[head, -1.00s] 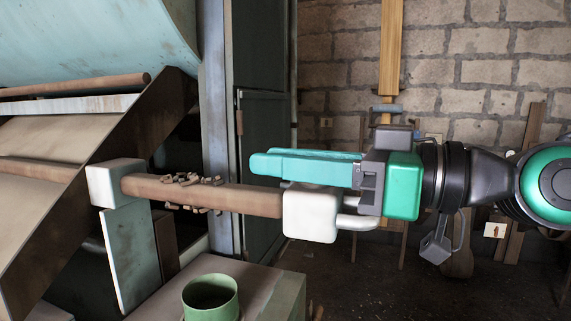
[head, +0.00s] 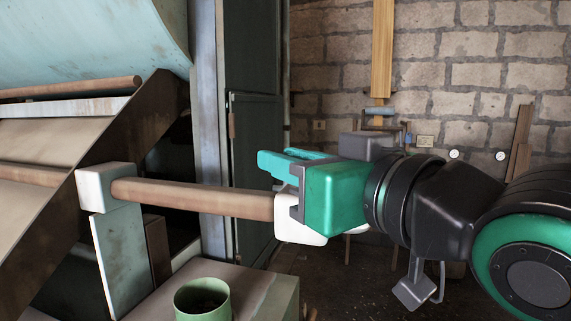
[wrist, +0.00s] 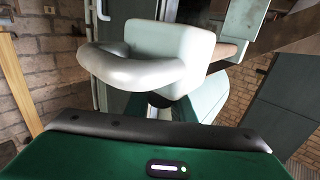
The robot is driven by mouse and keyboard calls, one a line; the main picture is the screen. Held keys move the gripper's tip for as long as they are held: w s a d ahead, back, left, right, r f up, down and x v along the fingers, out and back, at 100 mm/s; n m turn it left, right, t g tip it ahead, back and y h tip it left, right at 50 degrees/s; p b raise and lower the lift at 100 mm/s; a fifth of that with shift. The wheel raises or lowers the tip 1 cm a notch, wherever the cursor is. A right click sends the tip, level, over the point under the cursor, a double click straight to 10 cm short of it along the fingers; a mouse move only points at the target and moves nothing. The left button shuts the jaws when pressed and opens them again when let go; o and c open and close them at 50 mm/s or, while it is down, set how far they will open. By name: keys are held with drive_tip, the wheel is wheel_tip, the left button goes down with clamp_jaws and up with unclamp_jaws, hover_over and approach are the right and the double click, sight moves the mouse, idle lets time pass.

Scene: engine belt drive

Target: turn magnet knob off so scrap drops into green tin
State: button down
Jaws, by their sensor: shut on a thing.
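The brown magnet bar (head: 190,196) runs level from a white block at left to a white end block (head: 300,231) at right. No scrap shows on the bar. The white block and its looped handle (wrist: 130,72) fill the upper middle of the wrist view. My gripper (head: 278,157) is at the end block, its teal fingers pointing left.
The tin stands on a flat pale box top (head: 250,288). A large machine with a slanted brown beam (head: 95,190) and a pale blue drum (head: 90,35) fills the left. A dark green cabinet (head: 253,160) stands behind.

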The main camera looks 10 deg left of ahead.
drive_tip(key=shift+w+d+r+m+t+h, duration=0.2)
drive_tip(key=shift+w+d+m+t+h, duration=0.1)
drive_tip(key=shift+m+t+h, duration=0.25)
drive_tip(key=shift+f+h, duration=0.1)
drive_tip(key=shift+h, duration=0.15)
drive_tip(key=c, duration=1.5)
unclamp_jaws()
drive_tip(key=shift+w, duration=0.1)
drive_tip(key=shift+f, duration=0.1)
drive_tip(key=shift+s, duration=0.2)
drive_tip(key=shift+s+d, duration=0.1)
drive_tip(key=shift+s, duration=0.05)
drive_tip(key=v, duration=1)
drive_tip(key=shift+d+f, duration=0.1)
